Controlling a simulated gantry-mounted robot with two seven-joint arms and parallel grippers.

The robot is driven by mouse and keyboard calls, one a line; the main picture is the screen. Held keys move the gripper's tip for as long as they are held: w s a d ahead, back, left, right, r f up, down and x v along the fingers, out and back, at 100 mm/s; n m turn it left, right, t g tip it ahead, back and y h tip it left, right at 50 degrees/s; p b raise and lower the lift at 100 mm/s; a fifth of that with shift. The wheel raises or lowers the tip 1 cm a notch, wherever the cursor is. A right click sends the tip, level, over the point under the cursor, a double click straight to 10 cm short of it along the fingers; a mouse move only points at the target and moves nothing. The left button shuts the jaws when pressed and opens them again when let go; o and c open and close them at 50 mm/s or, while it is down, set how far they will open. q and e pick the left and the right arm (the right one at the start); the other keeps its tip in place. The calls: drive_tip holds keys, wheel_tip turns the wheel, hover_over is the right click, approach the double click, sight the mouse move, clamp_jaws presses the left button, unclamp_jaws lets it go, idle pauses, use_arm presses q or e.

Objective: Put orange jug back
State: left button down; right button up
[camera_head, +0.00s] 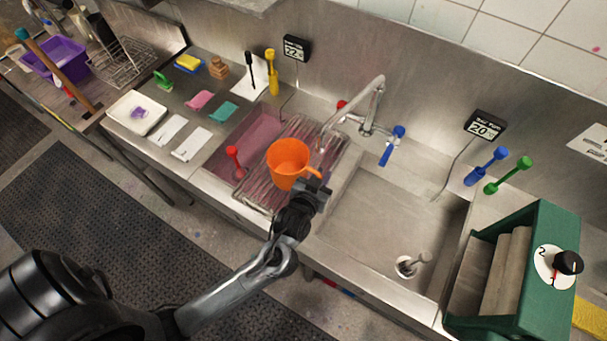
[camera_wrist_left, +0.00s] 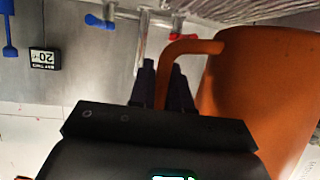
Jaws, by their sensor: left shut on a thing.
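The orange jug (camera_head: 286,165) is upright over the metal rack (camera_head: 262,196) that lies across the left sink basin. My left gripper (camera_head: 316,187) is at the jug's right side, shut on its handle. In the left wrist view the handle runs between the dark fingers (camera_wrist_left: 168,88), and the jug's body (camera_wrist_left: 262,90) fills the right side. I cannot tell whether the jug's base touches the rack. My right gripper is not in view.
The faucet (camera_head: 372,105) stands just behind the rack. The right basin (camera_head: 385,215) is empty apart from its drain fitting. A green wringer (camera_head: 550,230) stands at the right. Cloths and a white tray (camera_head: 137,112) lie on the left counter.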

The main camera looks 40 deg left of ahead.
sight(296, 171)
use_arm(q)
drive_tip(key=shift+w+a+f, duration=0.3)
drive_tip(key=shift+a+f, duration=0.75)
drive_tip(key=shift+f, duration=0.25)
drive_tip(key=shift+w+a+f, duration=0.3)
drive_tip(key=shift+a+f, duration=0.75)
drive_tip(key=shift+f, duration=0.2)
drive_tip(key=shift+w+a+f, duration=0.3)
drive_tip(key=shift+a+f, duration=0.75)
drive_tip(key=shift+f, duration=0.25)
drive_tip(key=shift+f, duration=0.25)
drive_tip(key=c, duration=1.1)
unclamp_jaws()
drive_tip(key=shift+r, duration=0.1)
